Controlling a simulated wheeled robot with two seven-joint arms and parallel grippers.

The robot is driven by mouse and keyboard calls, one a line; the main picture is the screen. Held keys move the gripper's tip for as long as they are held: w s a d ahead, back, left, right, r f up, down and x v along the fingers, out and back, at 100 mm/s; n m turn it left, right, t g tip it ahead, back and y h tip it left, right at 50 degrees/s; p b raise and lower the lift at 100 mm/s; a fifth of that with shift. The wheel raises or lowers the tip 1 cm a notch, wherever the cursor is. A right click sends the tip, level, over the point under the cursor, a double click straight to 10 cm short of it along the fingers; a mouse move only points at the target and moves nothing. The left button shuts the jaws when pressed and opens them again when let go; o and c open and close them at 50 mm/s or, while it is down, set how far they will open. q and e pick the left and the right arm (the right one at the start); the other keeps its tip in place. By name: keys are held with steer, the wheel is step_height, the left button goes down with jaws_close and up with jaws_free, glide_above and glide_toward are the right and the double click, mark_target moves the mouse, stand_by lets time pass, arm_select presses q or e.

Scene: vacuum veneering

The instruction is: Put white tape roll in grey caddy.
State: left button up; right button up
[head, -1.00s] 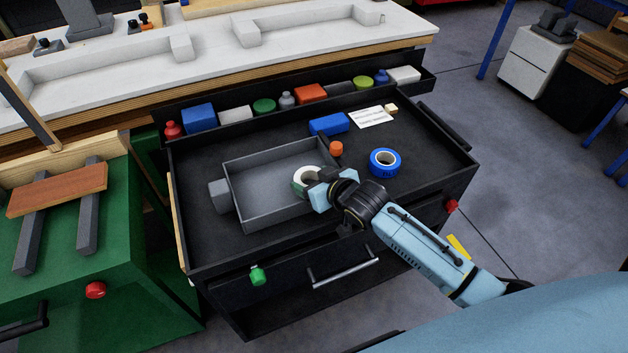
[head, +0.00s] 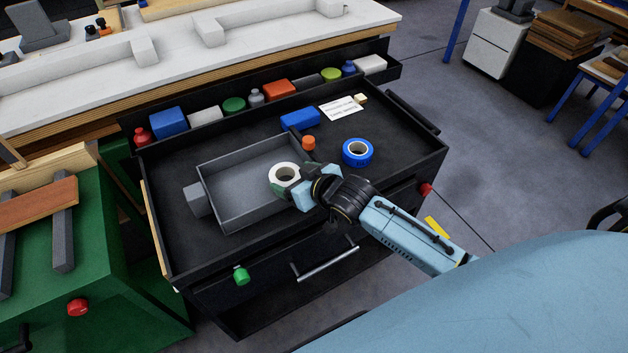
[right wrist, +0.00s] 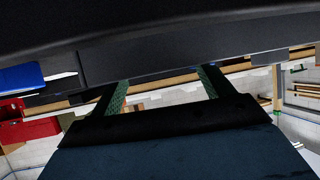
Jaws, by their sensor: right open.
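The white tape roll (head: 285,174) shows in the head view at the right side of the grey caddy (head: 222,182), its ring face up. The caddy is an open, shallow tray. The roll appears within or just above its right part; I cannot tell whether it touches the floor. My right gripper (head: 290,186) is open right at the roll, with a dark green fingertip by its lower left edge. In the right wrist view, the two green-padded fingers (right wrist: 165,86) stand apart with no roll visible between them. My left gripper is out of view.
A blue tape roll (head: 357,152) lies right of the caddy, with an orange piece (head: 308,143) and a blue block (head: 300,119) behind. A grey block (head: 196,200) sits by the caddy's left wall. The black tray surface (head: 400,145) is clear at the right.

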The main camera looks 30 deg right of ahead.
steer(key=p+v, duration=0.1)
steer(key=v, duration=0.5)
steer(key=shift+s+r+p, duration=0.1)
steer(key=shift+p, duration=0.2)
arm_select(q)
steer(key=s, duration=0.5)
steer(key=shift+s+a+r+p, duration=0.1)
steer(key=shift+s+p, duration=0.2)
arm_select(e)
steer(key=v, duration=0.2)
steer(key=shift+s+d+r, duration=0.15)
steer(key=shift+s, duration=0.2)
